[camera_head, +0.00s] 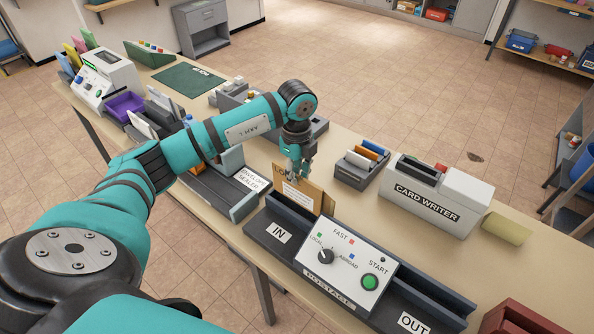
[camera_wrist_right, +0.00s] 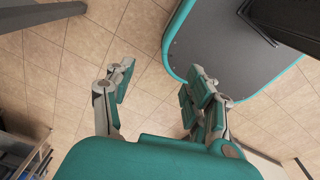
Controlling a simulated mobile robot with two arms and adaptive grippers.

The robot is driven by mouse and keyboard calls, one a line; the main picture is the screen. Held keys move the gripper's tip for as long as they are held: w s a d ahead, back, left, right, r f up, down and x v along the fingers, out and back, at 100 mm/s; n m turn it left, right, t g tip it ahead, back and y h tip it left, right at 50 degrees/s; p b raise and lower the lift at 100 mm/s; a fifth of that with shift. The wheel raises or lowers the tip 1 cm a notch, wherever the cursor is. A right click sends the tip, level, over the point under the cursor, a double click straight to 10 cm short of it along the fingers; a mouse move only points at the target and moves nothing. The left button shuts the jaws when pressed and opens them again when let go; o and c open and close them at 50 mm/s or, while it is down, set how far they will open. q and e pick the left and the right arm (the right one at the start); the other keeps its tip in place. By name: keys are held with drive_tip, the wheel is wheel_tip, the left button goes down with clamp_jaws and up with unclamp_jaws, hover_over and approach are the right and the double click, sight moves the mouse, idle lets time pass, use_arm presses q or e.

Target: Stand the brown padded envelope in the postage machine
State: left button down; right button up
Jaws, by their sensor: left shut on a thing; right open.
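The brown padded envelope (camera_head: 301,194) is upright and hangs from my left gripper (camera_head: 293,174), which is shut on its top edge. The postage machine (camera_head: 338,258) stands on the near side of the counter, with an IN slot at its left, a control panel with a dial and green START button in the middle, and an OUT end at its right. The envelope is just behind the IN slot; I cannot tell whether its lower edge touches anything. My right gripper (camera_wrist_right: 155,100) is open and empty over the floor in the right wrist view.
The card writer (camera_head: 438,195) stands right of the envelope, with a small card tray (camera_head: 352,173) beside it. The envelope sealer (camera_head: 238,185) is close on the left. A red box (camera_head: 520,318) is at the lower right.

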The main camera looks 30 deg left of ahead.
drive_tip(key=shift+w, duration=0.7)
drive_tip(key=shift+s, duration=0.1)
use_arm(q)
drive_tip(key=shift+f, duration=0.2)
use_arm(e)
drive_tip(key=shift+s+a+f, duration=0.15)
drive_tip(key=shift+s+a, duration=0.05)
drive_tip(key=shift+s, duration=0.2)
use_arm(q)
drive_tip(key=shift+f+b, duration=1.1)
drive_tip(key=shift+f, duration=0.4)
use_arm(e)
drive_tip(key=shift+f, duration=1.05)
drive_tip(key=shift+d, duration=0.1)
